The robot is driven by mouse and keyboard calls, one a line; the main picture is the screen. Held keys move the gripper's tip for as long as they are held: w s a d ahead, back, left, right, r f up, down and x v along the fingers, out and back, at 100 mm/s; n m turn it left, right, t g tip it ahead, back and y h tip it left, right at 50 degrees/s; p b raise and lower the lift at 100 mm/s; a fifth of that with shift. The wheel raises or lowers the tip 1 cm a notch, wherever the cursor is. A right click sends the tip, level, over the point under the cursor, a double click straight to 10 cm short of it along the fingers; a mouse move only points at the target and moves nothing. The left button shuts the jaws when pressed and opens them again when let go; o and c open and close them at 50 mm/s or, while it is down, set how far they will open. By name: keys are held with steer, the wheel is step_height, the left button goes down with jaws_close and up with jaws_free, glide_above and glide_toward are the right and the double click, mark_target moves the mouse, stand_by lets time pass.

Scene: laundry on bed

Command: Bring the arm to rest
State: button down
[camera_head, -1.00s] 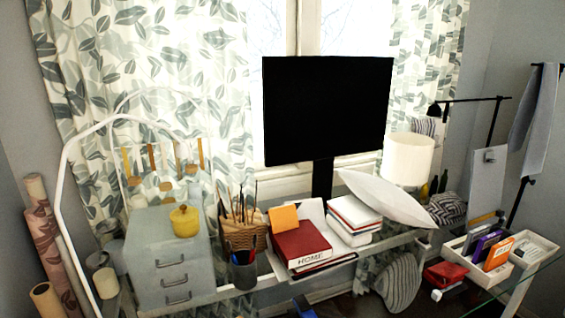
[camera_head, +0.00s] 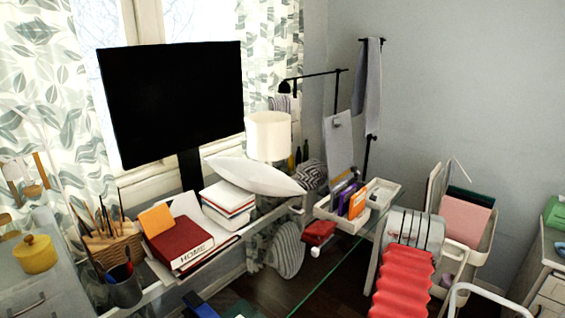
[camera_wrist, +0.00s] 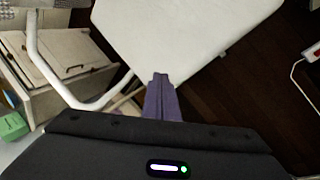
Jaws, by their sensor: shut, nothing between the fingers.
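My gripper (camera_wrist: 160,95) shows in the wrist view at the lower middle. Its purple-grey fingers are together with nothing between them. They point toward a large white flat surface (camera_wrist: 180,35), above the dark floor; the gap to it cannot be judged. My gripper does not show in the head view, so the arm's overall pose is hidden there.
In the wrist view, a white curved tube (camera_wrist: 42,72) and a pale cabinet (camera_wrist: 80,65) lie left; a white power strip (camera_wrist: 312,52) lies right on dark floor (camera_wrist: 245,100). The head view shows a cluttered glass desk, black monitor (camera_head: 172,100) and red wavy object (camera_head: 402,283).

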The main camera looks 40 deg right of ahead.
steer(key=w+a+r+n+t+y, duration=0.1)
steer(key=w+a+r, duration=0.3)
steer(key=a+r, duration=0.5)
steer(key=w+a+r+n, duration=0.1)
steer(key=w+a+r, duration=0.3)
steer(key=a+r, duration=0.45)
steer(key=w+a+r+n+t+y, duration=0.1)
steer(key=w+a+r, duration=0.3)
steer(key=a+r, duration=0.5)
steer(key=s+a+r+n+t, duration=0.1)
steer(key=a+r, duration=0.4)
steer(key=a, duration=0.7)
steer(key=s+a+r+n+t+y, duration=0.1)
steer(key=a+r+n+t, duration=0.2)
steer(key=a, duration=0.9)
steer(key=s+a+r+n+t+y, duration=0.1)
steer(key=a+r+n+t, duration=0.1)
steer(key=a+r, duration=0.5)
steer(key=a+t, duration=0.1)
steer(key=a, duration=0.4)
steer(key=shift+s+a+r, duration=0.2)
steer(key=shift+s+a, duration=0.15)
steer(key=shift+s, duration=0.05)
